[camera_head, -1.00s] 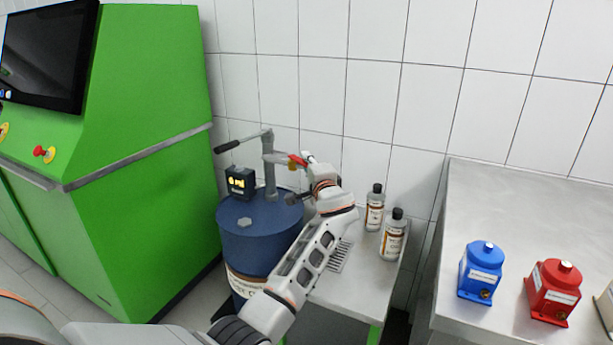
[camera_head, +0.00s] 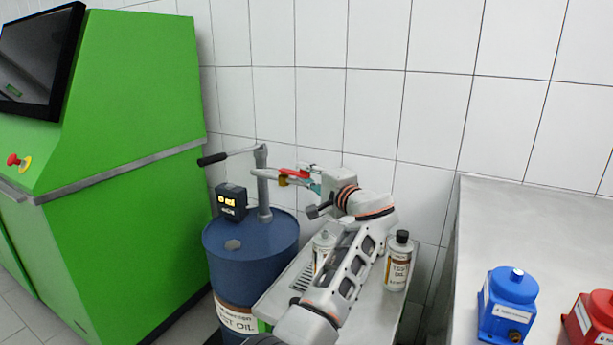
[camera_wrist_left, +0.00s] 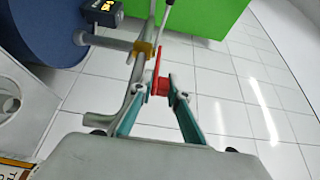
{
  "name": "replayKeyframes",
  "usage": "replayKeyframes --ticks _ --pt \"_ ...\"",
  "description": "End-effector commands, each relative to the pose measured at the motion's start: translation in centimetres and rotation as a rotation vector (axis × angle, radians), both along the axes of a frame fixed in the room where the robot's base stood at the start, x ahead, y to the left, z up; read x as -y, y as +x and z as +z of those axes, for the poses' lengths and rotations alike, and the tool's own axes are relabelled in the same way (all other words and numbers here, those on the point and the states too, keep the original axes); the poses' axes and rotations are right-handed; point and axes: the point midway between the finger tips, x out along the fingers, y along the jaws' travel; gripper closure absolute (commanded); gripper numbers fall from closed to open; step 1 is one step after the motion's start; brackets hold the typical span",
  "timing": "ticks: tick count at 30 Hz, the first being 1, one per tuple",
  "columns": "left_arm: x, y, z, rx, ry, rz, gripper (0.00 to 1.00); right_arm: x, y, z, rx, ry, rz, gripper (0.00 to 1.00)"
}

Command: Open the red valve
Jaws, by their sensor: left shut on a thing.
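The red valve handle (camera_head: 293,173) sits on a brass-coloured valve body (camera_head: 283,181) on the grey outlet pipe of a hand pump (camera_head: 263,185). The pump stands on a blue drum (camera_head: 245,262). My left gripper (camera_head: 314,186) reaches the valve from the right. In the left wrist view, its teal fingers (camera_wrist_left: 169,87) are shut on the red handle (camera_wrist_left: 158,68), whose far part sticks out beyond the fingertips beside the pipe (camera_wrist_left: 133,83). The brass body (camera_wrist_left: 142,48) also shows there. My right gripper is not in view.
A box with a lit display (camera_head: 231,202) is beside the pump. An oil bottle (camera_head: 399,262) stands on the small table under my arm; another (camera_head: 322,250) is partly hidden. A green machine (camera_head: 130,150) is left. A blue canister (camera_head: 508,303) and a red canister (camera_head: 592,318) stand right.

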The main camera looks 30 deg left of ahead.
Motion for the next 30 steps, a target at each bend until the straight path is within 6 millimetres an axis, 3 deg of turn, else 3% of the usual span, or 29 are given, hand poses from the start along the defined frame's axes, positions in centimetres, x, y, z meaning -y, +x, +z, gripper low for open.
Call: replayKeyframes --ticks 1,7,8,9,30 --pt "-0.2 0.0 1.3 0.018 0.007 0.002 1.0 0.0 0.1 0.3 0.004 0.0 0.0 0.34" --pt "-0.2 0.0 1.5 0.021 0.007 0.001 1.0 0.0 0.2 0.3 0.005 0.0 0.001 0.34" --pt "-0.2 0.0 1.5 0.021 0.007 0.001 0.82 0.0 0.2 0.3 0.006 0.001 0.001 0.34" --pt "-0.2 0.0 1.5 0.021 0.008 0.0 0.72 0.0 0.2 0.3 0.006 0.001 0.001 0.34" --pt "-0.2 0.0 0.4 0.006 0.003 0.002 0.72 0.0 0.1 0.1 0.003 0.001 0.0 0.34"
